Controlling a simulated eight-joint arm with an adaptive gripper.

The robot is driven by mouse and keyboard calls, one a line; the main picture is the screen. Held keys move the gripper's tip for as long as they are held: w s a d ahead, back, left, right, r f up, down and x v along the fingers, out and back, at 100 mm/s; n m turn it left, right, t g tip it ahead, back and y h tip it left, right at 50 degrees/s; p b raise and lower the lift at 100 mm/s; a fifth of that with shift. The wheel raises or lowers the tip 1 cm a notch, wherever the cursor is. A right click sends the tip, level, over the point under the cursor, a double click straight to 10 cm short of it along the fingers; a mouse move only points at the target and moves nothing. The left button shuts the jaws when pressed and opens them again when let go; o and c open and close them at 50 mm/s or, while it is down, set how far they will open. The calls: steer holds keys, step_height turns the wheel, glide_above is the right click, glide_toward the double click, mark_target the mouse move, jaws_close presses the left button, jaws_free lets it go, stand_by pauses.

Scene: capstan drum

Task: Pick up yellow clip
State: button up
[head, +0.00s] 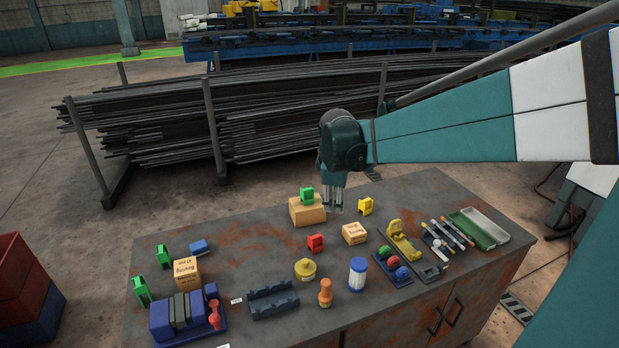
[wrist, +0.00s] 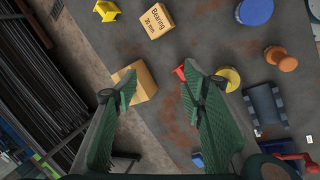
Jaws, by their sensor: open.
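The yellow clip (head: 364,206) is a small upright block-like piece standing on the workbench, just right of my gripper in the head view. In the wrist view the yellow clip (wrist: 107,11) is at the top edge, partly cut off, beyond the fingertips. My gripper (head: 335,208) points down over the far part of the bench, apart from the clip. In the wrist view my gripper (wrist: 158,84) is open with nothing held between its fingers.
A cardboard box (head: 308,212) with a green clip (head: 306,195) on top stands left of my gripper. A red clip (head: 316,242) and a bearing box (head: 354,233) are nearer the front. A larger yellow fixture (head: 400,240) stands to the right.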

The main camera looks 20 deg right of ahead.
steer(key=w+d+f+n+g+p, duration=0.1)
steer(key=w+d+f+n+p, duration=0.35)
steer(key=w+d, duration=0.55)
steer(key=n+g+h+p, duration=0.1)
steer(key=n+g+p, duration=0.1)
steer(key=n+p, duration=0.15)
glide_above(365, 201)
steer(key=a+b, duration=0.1)
steer(key=a, duration=0.1)
steer(key=shift+n, duration=0.4)
step_height(365, 201, down, 10)
steer(key=shift+r, duration=0.1)
steer(key=shift+d+f, duration=0.25)
steer(key=shift+f, duration=0.15)
steer(key=shift+f, duration=0.1)
steer(key=shift+x, duration=1.15)
steer(key=shift+d+f, duration=0.1)
steer(key=shift+b+x, duration=0.4)
steer(key=shift+x, duration=2.1)
